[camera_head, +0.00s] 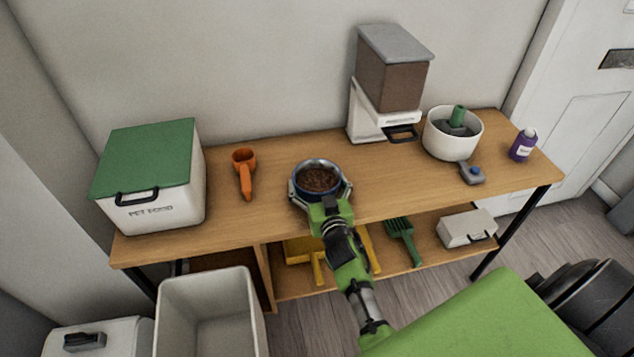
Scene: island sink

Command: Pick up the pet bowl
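The pet bowl (319,179) is round with a dark blue inside and a pale rim, and it holds brown kibble. It is over the wooden table near the front edge; I cannot tell whether it rests on the top. My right gripper (320,194) is at the bowl's near side, with its fingers spread around the left and right of the bowl. The fingers look close against its sides, but I cannot tell whether they clamp it. My green arm link hides part of the bowl's near side. My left gripper is not in view.
On the table (270,208) are a pet food box (150,175), an orange scoop (244,172), a food dispenser (388,80), a white tub (452,133), a grey-blue tool (471,173) and a purple bottle (523,146). A grey bin (210,315) stands in front at left.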

